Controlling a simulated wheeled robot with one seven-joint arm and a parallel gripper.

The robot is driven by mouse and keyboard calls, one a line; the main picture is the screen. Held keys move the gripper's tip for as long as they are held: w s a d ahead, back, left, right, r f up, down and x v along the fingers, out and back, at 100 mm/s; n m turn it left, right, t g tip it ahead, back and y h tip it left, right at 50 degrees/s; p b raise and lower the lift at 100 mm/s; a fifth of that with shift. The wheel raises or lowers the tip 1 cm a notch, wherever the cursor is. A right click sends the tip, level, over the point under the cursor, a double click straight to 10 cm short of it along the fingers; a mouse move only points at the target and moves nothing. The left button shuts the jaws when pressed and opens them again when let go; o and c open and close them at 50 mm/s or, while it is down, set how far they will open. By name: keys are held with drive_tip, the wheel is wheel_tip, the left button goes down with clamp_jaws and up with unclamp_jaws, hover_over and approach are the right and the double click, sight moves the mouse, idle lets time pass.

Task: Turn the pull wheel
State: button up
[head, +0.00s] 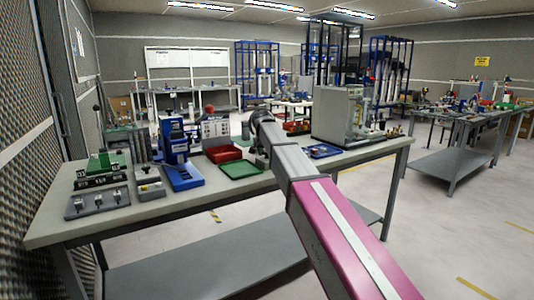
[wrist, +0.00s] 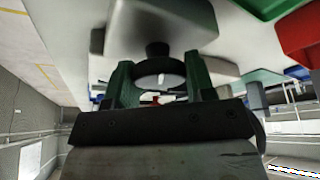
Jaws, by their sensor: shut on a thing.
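The pull wheel (wrist: 160,66) is a dark ring on a short dark stem, seen in the wrist view. The stem joins it to a grey rounded block (wrist: 165,22). My gripper (wrist: 159,76) has its two green fingers on either side of the ring and is shut on it. In the head view my arm reaches over the workbench (head: 150,212), and its far end hides the wheel and my fingers.
A red tray (head: 223,154) and a green tray (head: 241,170) lie left of my arm. A blue press (head: 178,150) stands farther left. A large grey-green cabinet (head: 338,117) and a blue tray (head: 322,151) are to the right. Open floor lies right of the bench.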

drive_tip(key=o, duration=0.9)
drive_tip(key=shift+r, duration=0.1)
drive_tip(key=v, duration=1)
drive_tip(key=shift+s+r, duration=0.15)
drive_tip(key=shift+r, duration=0.15)
